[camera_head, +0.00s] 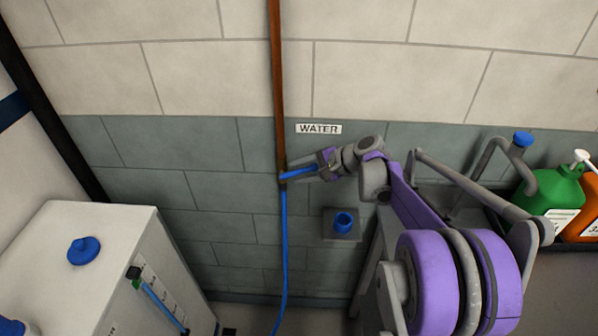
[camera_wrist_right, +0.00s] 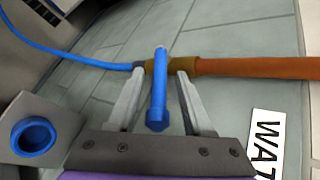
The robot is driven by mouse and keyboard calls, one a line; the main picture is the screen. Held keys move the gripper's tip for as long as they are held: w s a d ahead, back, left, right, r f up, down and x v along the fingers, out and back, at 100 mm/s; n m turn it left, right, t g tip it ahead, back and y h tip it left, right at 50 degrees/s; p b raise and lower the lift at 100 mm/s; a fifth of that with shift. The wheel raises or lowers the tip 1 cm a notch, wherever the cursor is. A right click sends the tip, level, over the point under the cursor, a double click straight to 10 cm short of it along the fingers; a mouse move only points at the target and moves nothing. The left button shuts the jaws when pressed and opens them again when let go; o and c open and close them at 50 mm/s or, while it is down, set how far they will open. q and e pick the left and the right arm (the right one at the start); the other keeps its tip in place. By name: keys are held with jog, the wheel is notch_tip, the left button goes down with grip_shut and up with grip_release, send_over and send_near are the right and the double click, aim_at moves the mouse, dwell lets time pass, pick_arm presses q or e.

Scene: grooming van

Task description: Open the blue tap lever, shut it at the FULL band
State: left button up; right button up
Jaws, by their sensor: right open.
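The blue tap lever (camera_head: 298,173) sits at the foot of the copper pipe (camera_head: 277,90) on the wall and sticks out across the pipe. In the right wrist view the lever (camera_wrist_right: 158,92) lies between the two fingers of my open right gripper (camera_wrist_right: 160,82), with gaps on both sides. In the head view my right gripper (camera_head: 318,170) reaches the lever from the right. The white tank (camera_head: 110,222) at lower left has a level tube (camera_head: 163,306) with blue in it beside a marked strip (camera_head: 155,283); its band words are too small to read. My left gripper is out of view.
A blue hose (camera_head: 284,245) drops from the tap. A WATER sign (camera_head: 318,129) is above. A grey wall box with a blue socket (camera_head: 343,222) sits below right. A green jug (camera_head: 556,190) and an orange jug (camera_head: 586,215) stand at far right.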

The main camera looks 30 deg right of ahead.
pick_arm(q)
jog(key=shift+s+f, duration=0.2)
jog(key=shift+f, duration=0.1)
pick_arm(e)
jog(key=v, duration=1)
dwell(0.7)
notch_tip(320, 180, down, 6)
jog(key=a+n+t+y+b, duration=0.15)
jog(key=n+t+b, duration=0.25)
jog(key=n+t, duration=0.5)
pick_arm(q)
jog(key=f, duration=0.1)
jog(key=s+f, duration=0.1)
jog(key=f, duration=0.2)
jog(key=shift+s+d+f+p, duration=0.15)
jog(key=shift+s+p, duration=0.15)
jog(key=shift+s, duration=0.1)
pick_arm(e)
jog(key=w+a, duration=0.1)
jog(key=w, duration=0.1)
jog(key=w+a+n+g, duration=0.1)
jog(key=w, duration=0.1)
jog(key=w+a+n, duration=0.1)
jog(key=w, duration=0.1)
jog(key=shift+w+g, duration=0.3)
jog(key=shift+g, duration=0.1)
grip_shut()
